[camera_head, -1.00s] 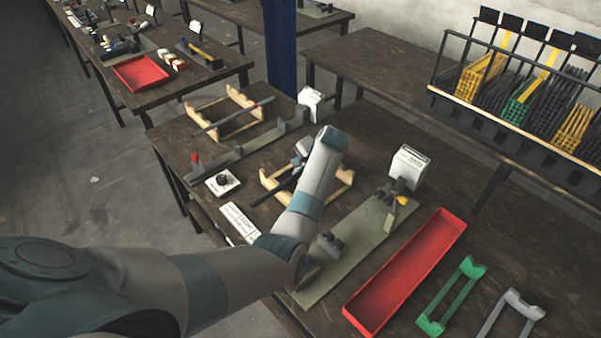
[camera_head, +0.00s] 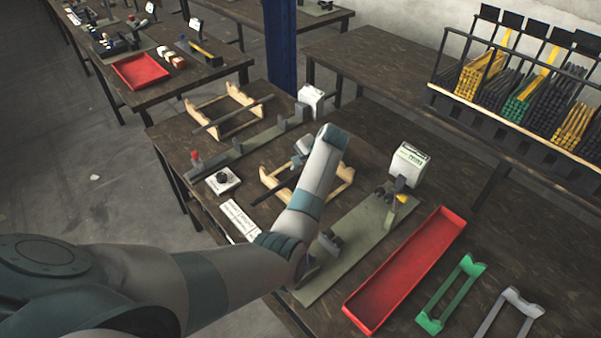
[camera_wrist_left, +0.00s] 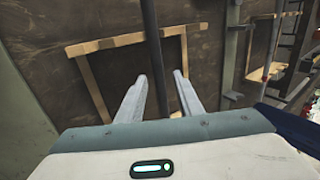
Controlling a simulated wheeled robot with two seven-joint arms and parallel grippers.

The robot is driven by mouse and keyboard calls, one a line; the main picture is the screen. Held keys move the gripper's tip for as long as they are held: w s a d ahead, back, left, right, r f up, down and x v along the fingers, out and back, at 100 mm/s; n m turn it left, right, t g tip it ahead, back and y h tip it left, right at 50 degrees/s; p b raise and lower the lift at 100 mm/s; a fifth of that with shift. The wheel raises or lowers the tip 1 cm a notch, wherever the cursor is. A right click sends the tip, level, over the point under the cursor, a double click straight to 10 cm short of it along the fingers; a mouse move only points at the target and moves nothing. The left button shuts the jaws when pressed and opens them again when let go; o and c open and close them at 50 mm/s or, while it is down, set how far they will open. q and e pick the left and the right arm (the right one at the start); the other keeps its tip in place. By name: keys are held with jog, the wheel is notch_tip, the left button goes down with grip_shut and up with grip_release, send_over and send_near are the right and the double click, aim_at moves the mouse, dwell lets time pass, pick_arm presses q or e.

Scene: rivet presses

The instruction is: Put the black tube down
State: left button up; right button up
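The black tube (camera_wrist_left: 152,50) lies across the near wooden rack (camera_wrist_left: 105,43) in the left wrist view, passing over its far bar. The rack also shows in the head view (camera_head: 343,189), partly behind my left arm. My left gripper (camera_wrist_left: 158,84) is over the rack. Its two fingers stand apart on either side of the tube, with a visible gap, so it is open around it. The tube's near end is hidden by the gripper body. In the head view my forearm hides the fingertips. My right gripper is not in view.
A green press base (camera_head: 350,240) and a red tray (camera_head: 408,270) lie right of the rack. Another wooden rack (camera_head: 238,94) with a dark tube stands behind. A white box (camera_head: 408,163), a control box (camera_head: 222,181) and a green stand (camera_head: 452,293) are on the same table.

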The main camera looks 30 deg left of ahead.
pick_arm(q)
jog(key=b+v, duration=0.2)
jog(key=v, duration=0.9)
jog(key=shift+d+r, duration=0.2)
jog(key=shift+r, duration=0.05)
jog(key=shift+s, duration=0.1)
jog(key=shift+d+f, duration=0.1)
